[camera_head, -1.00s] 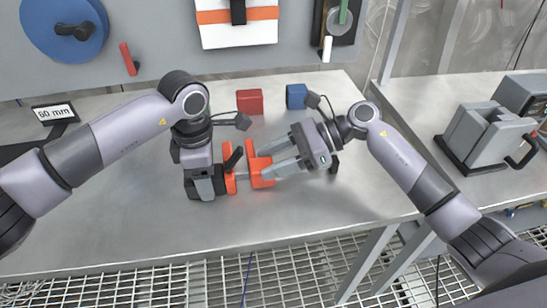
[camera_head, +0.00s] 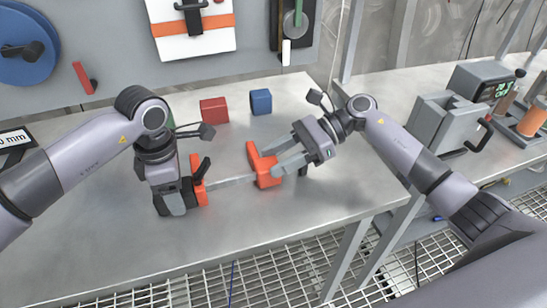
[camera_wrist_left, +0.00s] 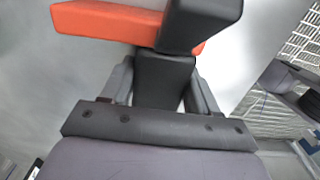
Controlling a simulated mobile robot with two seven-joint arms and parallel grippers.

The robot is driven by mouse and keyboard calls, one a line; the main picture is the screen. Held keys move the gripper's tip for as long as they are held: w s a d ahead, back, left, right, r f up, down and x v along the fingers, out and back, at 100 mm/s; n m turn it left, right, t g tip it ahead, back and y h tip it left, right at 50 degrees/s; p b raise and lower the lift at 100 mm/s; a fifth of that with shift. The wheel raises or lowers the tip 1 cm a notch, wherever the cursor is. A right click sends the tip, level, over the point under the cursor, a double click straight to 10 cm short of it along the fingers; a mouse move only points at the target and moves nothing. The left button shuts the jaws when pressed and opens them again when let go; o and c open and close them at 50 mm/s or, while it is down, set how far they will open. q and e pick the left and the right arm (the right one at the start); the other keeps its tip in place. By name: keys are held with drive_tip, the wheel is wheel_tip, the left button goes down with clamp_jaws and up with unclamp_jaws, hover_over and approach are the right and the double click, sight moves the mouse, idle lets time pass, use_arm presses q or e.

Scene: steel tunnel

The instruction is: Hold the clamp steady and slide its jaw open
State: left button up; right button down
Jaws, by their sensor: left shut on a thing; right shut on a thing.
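The clamp has an orange jaw (camera_head: 198,181) with a black lever on the left, a thin grey bar (camera_head: 232,181), and a second orange jaw (camera_head: 264,168) on the right. A wide gap of bare bar lies between the jaws. My left gripper (camera_head: 180,202) is shut on the clamp's dark left end. In the left wrist view its fingers flank a black block (camera_wrist_left: 163,82), with an orange part (camera_wrist_left: 110,22) beyond. My right gripper (camera_head: 284,162) is shut on the right jaw, its pale fingers reaching in from the right.
A red block (camera_head: 214,111) and a blue block (camera_head: 261,101) stand behind the clamp on the steel bench (camera_head: 110,245). A grey machine (camera_head: 445,120) stands on the bench at right. The bench front is clear, with metal grating below.

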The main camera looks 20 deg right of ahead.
drive_tip(key=c, duration=0.5)
unclamp_jaws()
drive_tip(key=v, duration=1.2)
use_arm(q)
drive_tip(key=o, duration=1.3)
drive_tip(key=shift+c, duration=0.2)
